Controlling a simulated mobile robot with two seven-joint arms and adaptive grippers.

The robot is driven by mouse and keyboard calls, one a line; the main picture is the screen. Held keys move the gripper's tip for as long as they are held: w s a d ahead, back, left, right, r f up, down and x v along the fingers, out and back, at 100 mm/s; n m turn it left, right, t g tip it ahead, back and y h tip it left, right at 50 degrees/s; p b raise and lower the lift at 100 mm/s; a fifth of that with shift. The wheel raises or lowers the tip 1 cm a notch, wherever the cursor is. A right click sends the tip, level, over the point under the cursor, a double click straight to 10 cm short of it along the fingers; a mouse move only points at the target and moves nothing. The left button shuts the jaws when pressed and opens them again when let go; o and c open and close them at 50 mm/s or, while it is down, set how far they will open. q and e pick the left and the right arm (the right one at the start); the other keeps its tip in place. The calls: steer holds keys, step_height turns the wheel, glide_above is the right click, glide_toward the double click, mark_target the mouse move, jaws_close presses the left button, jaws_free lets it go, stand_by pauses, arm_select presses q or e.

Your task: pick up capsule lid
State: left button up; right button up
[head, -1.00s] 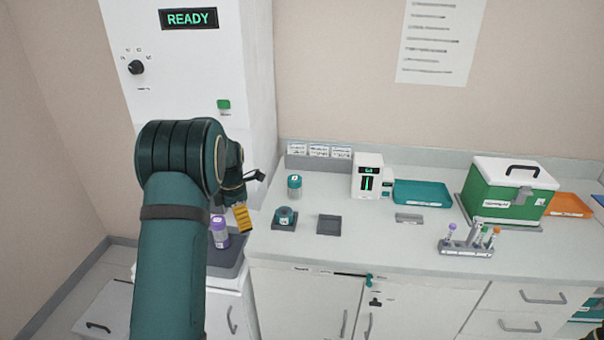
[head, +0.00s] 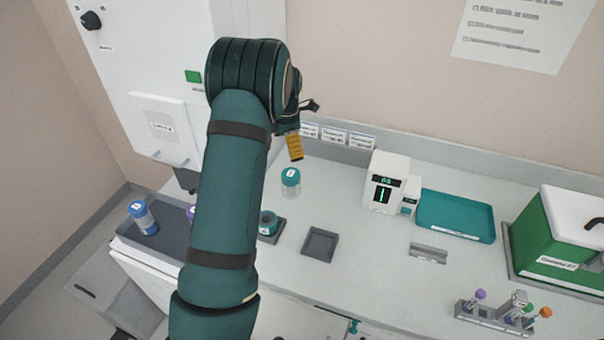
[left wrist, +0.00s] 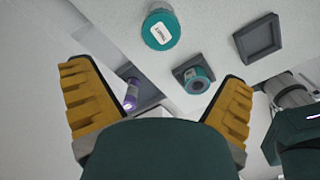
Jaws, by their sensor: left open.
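A round teal capsule (head: 268,222) sits on a dark square holder near the counter's left end, partly behind my left arm. In the left wrist view the capsule (left wrist: 199,79) shows a teal ring around a grey-blue middle; I cannot tell whether this is its lid or its open mouth. A clear jar with a labelled teal top (head: 290,180) stands upright behind it. My left gripper (head: 294,148) is open and empty, raised above the counter. In the left wrist view its yellow fingers (left wrist: 157,72) are spread wide, with the jar and capsule beyond them. My right gripper is out of view.
An empty dark square tray (head: 320,244) lies right of the capsule. A white device (head: 385,182), a teal tray (head: 456,217), a tube rack (head: 490,318) and a green box (head: 560,235) stand farther right. A blue-and-white bottle (head: 142,217) is at the left.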

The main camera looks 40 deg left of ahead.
mark_target(290, 173)
arm_select(q)
step_height(290, 173, down, 8)
steer(key=shift+s+f, duration=0.15)
steer(key=shift+f, duration=0.1)
steer(key=f, duration=0.5)
steer(key=shift+w, duration=0.2)
steer(key=shift+c, duration=0.3)
steer(key=c, duration=1.3)
